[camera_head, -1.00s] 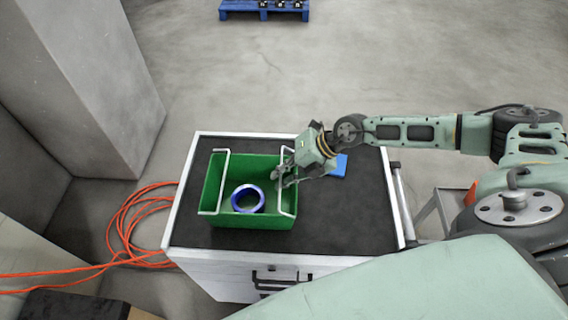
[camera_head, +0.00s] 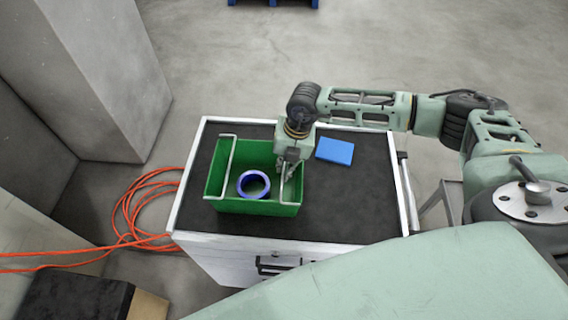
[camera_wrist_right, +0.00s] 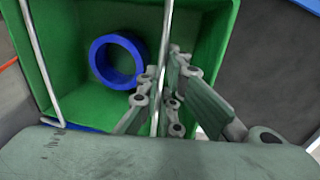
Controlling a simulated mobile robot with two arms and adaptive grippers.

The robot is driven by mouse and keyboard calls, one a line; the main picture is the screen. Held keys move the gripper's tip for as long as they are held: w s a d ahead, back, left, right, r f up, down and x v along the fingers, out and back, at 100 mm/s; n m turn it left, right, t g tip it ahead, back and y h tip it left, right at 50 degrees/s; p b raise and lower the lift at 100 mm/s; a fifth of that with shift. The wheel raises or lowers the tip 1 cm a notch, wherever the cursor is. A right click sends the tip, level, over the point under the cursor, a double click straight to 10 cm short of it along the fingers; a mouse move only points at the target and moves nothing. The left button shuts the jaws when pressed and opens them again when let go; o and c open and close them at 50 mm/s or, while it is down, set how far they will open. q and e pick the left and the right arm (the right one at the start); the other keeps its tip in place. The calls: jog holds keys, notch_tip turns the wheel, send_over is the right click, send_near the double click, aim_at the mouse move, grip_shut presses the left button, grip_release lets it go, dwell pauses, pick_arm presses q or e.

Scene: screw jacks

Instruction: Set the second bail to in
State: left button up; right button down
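A green bin (camera_head: 232,206) stands on the cabinet top, with a blue ring (camera_head: 253,184) lying inside; the ring also shows in the wrist view (camera_wrist_right: 95,64). The bin has two thin metal bails. The left bail (camera_head: 227,165) runs along its left side. The right bail (camera_head: 279,190) is at its right side, partly hidden by my right gripper (camera_head: 290,170). In the wrist view, the right bail's rod (camera_wrist_right: 166,35) passes between the fingers of my right gripper (camera_wrist_right: 160,78). The fingers look apart, one on each side of the rod; contact is unclear. My left gripper is not in view.
The bin stands on the dark top of a white cabinet (camera_head: 345,218). A blue block (camera_head: 335,150) lies right of the bin. Orange cable (camera_head: 125,205) coils on the floor at left, near a grey pillar (camera_head: 105,80).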

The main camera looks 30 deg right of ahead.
jog(key=shift+s+f, duration=0.1)
jog(key=c, duration=1.9)
grip_release()
jog(key=r, duration=0.4)
jog(key=d+r, duration=0.1)
jog(key=r, duration=0.3)
jog(key=s+d+r, duration=0.1)
jog(key=r, duration=0.2)
jog(key=shift+r, duration=0.4)
